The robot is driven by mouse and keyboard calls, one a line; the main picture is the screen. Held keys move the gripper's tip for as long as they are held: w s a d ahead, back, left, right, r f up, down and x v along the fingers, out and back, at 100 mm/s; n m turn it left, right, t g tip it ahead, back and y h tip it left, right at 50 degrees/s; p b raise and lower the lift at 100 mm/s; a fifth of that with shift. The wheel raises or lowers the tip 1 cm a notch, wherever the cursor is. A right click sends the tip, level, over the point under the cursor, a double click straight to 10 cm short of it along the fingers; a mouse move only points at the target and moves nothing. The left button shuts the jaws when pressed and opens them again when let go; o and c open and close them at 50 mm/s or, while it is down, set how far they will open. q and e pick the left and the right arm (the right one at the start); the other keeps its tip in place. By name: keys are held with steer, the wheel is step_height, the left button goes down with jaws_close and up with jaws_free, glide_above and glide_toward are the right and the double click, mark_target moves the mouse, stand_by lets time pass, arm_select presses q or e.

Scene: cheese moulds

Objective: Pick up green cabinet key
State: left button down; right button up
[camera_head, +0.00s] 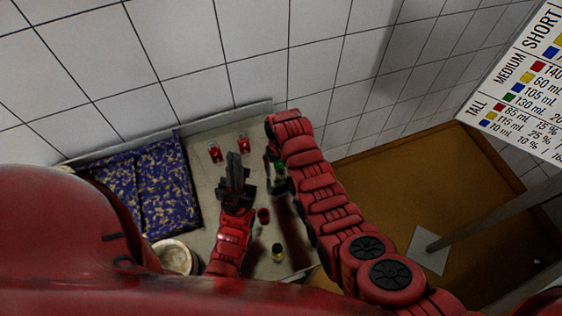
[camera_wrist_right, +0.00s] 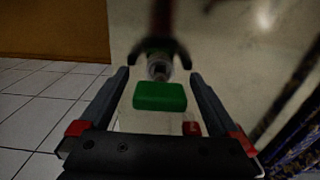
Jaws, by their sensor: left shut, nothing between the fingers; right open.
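A green block-shaped piece (camera_wrist_right: 160,96), which looks like the head of the green cabinet key, lies between the fingers of my right gripper (camera_wrist_right: 160,76) in the right wrist view. The fingers are open on either side of it, with gaps visible. A grey round part (camera_wrist_right: 158,68) and a dark forked shape are just beyond it. In the head view a small green patch (camera_head: 279,166) shows beside my right arm, which hides most of the right gripper. My left gripper (camera_head: 235,158) is shut and empty over the pale table, left of the green patch.
Two red items (camera_head: 214,152) (camera_head: 243,144) lie at the table's back. A red cup-like item (camera_head: 264,215) and a dark, yellow-topped item (camera_head: 278,250) stand nearer. A blue speckled mat (camera_head: 150,190) and pale round container (camera_head: 172,257) are left. A tiled wall rises behind.

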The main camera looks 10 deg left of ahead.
steer(key=shift+f, duration=0.2)
steer(key=c, duration=1.4)
steer(key=shift+c, duration=0.2)
steer(key=shift+r, duration=0.1)
